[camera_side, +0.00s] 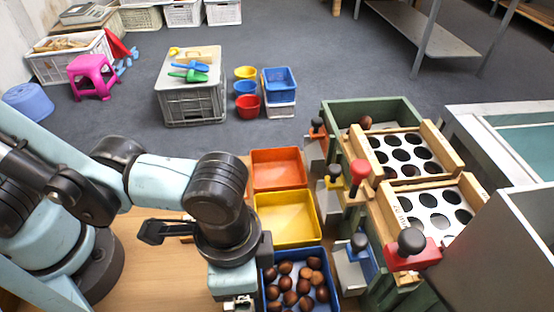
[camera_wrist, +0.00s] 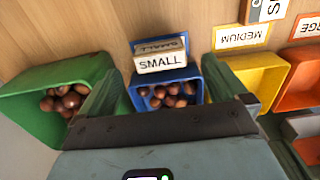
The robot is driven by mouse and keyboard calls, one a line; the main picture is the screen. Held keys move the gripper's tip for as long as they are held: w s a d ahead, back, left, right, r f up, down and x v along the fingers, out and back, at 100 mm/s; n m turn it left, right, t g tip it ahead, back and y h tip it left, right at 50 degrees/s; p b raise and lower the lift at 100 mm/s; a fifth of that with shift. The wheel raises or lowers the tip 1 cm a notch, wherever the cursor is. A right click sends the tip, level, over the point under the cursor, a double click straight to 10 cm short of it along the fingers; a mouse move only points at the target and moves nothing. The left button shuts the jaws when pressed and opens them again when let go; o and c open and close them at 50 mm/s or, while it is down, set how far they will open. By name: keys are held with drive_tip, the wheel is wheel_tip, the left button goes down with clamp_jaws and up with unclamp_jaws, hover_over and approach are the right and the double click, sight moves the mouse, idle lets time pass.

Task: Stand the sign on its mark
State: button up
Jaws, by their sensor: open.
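The white block sign reading SMALL (camera_wrist: 161,63) is in the wrist view, at the table-side rim of the blue bin (camera_wrist: 134,96). A blue-bordered label (camera_wrist: 184,40) lies just behind it, its lettering partly hidden by the sign. The sign looks upright at the label; I cannot tell how exactly it sits on it. My gripper (camera_wrist: 162,72) is open, its two fingers apart on either side of the sign, with no clear contact. In the side view my gripper (camera_side: 235,300) is at the bottom edge, left of the blue bin (camera_side: 328,278), and the sign is hidden.
Chestnuts lie in the blue bin and the green bin (camera_wrist: 30,105). The yellow bin (camera_side: 287,232) and orange bin (camera_side: 277,180) look empty. A MEDIUM label (camera_wrist: 242,37) and another block sign (camera_wrist: 268,10) are nearby. The sorting frame (camera_side: 384,188) stands right of the bins.

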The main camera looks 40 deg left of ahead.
wheel_tip(320, 180, up, 8)
drive_tip(key=w+a+n+t, duration=0.3)
drive_tip(key=w+a, duration=0.4)
drive_tip(key=a, duration=0.6)
drive_tip(key=w+a+n+t, duration=0.4)
drive_tip(key=w+a+n, duration=0.2)
drive_tip(key=a, duration=0.7)
drive_tip(key=shift+w+r, duration=0.25)
drive_tip(key=shift+w, duration=0.15)
drive_tip(key=shift+d, duration=0.1)
